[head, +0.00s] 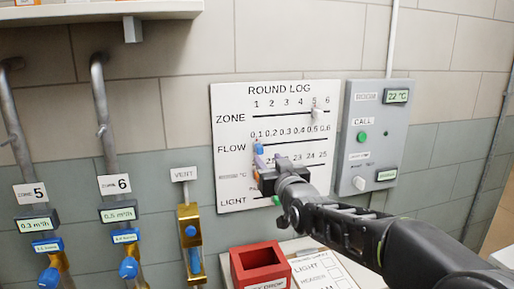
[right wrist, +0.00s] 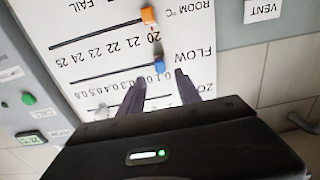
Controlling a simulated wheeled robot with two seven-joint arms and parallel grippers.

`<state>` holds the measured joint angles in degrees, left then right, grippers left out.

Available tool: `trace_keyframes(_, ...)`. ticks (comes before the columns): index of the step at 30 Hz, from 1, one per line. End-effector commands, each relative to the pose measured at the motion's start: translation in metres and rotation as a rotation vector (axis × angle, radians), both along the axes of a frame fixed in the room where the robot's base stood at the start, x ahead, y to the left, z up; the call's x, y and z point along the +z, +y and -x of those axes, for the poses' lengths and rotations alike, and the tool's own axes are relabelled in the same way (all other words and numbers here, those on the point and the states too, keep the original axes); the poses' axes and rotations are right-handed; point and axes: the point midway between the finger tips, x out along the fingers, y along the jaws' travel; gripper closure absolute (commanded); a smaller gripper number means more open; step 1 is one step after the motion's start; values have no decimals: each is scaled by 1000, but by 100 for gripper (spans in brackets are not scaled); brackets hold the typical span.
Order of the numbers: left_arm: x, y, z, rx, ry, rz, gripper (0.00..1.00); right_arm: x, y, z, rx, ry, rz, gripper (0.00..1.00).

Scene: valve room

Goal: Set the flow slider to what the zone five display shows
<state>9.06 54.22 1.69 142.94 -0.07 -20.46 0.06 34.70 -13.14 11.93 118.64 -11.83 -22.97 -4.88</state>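The zone 5 display (head: 39,225) at the left reads 0.3 m³/h. The ROUND LOG board (head: 232,100) carries the flow row, marked 0.1 to 0.6. The blue flow slider knob (head: 258,148) sits at the 0.1 end; it also shows in the right wrist view (right wrist: 160,63). My right gripper (head: 269,160) is at the board, just below the flow row. In the right wrist view its two fingers (right wrist: 160,80) are apart, with the blue knob in the gap near their tips. I cannot tell whether either finger touches it. My left gripper is out of view.
The white zone knob (head: 316,115) stands at 5. An orange room knob (right wrist: 149,15) is close to the flow knob. A grey call panel (head: 360,155) is to the right. The zone 6 display (head: 118,215) reads 0.5. A red box (head: 262,263) stands below the board.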

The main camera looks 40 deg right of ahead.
Motion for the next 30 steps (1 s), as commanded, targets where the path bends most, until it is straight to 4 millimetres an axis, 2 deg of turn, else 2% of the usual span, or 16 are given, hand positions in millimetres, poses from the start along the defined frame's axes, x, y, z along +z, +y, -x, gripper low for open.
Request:
trace_keyframes(11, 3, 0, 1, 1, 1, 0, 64, 0, -1, -5, 1, 2, -2, 60)
trace_keyframes(17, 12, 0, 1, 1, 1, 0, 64, 1, -10, -27, 0, 2, -3, 60)
trace_keyframes(24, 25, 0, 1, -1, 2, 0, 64, 2, -21, -62, 1, 1, -3, 60)
trace_keyframes(30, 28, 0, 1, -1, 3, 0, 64, 0, -26, -73, 0, 1, 0, 60)
